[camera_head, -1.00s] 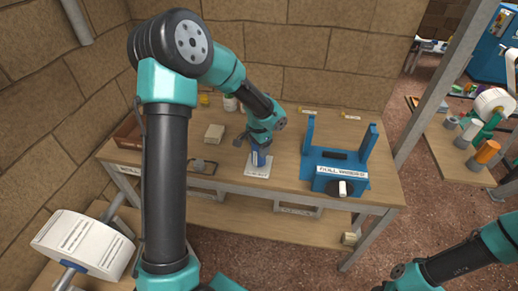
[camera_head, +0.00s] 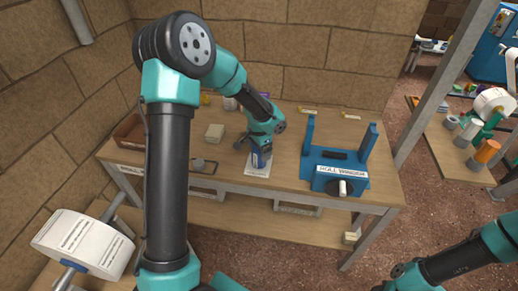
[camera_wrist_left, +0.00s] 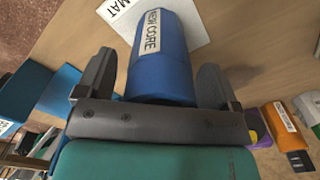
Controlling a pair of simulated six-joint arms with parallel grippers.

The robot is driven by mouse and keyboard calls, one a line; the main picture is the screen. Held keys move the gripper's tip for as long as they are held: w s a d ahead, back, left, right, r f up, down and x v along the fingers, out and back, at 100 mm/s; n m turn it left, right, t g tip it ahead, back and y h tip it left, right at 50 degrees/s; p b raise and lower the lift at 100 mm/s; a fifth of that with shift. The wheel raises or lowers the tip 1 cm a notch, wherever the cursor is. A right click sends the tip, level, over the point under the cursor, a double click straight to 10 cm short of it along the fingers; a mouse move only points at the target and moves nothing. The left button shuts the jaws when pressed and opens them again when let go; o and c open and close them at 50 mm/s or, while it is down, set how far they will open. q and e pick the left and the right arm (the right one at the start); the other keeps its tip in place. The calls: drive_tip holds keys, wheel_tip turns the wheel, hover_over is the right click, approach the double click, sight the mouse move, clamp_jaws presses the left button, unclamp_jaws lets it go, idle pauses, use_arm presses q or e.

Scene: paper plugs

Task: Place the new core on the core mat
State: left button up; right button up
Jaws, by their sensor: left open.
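The blue new core (camera_head: 259,160), labelled NEW CORE, stands on the white core mat (camera_head: 253,172) on the workbench. In the left wrist view, the core (camera_wrist_left: 160,60) shows between the two fingers of my left gripper (camera_wrist_left: 153,82), with the mat (camera_wrist_left: 185,22) beyond it. The fingers are spread, with gaps visible beside the core. In the head view, my left gripper (camera_head: 260,147) is at the core's upper end and partly hides it. Only part of my right arm shows at the lower right, and its fingers are out of frame.
A blue roll winder (camera_head: 340,170) with two uprights stands to the right of the mat. A beige block (camera_head: 214,132) and a dark-framed tray (camera_head: 203,166) lie to the left. A large white roll (camera_head: 85,245) is at the lower left. The bench's front middle is clear.

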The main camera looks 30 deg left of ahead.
use_arm(q)
wheel_tip(320, 180, up, 12)
drive_tip(key=shift+r, duration=0.15)
idle(0.5)
idle(0.5)
